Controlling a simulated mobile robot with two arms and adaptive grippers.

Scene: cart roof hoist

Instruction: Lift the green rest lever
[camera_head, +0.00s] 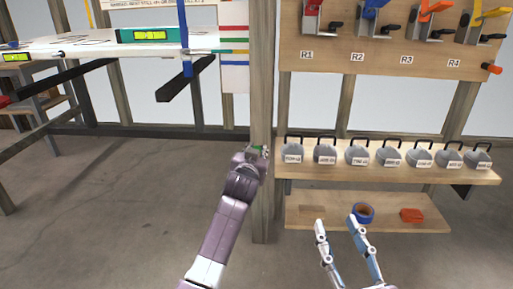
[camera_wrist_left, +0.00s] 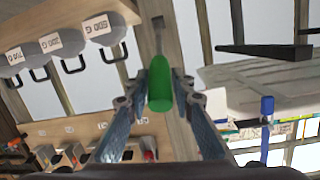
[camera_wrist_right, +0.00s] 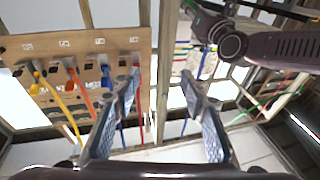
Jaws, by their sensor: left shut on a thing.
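The green rest lever (camera_wrist_left: 160,85) lies between the fingers of my left gripper (camera_wrist_left: 159,95), with its thin shaft running up to the wooden post. In the head view only a little green of the lever (camera_head: 256,147) shows at the post, mostly hidden by my left gripper (camera_head: 256,154). My left gripper is shut on the lever. My right gripper (camera_head: 336,221) is open and empty, low in front of the lower shelf. It also shows open in the right wrist view (camera_wrist_right: 160,78).
A wooden post (camera_head: 263,90) stands at the lever. To its right, a shelf (camera_head: 390,172) bears several grey weights, above a lower shelf (camera_head: 330,222) with blue tape (camera_head: 362,212) and a red block (camera_head: 411,215). A white panel (camera_head: 90,43) with levels is upper left.

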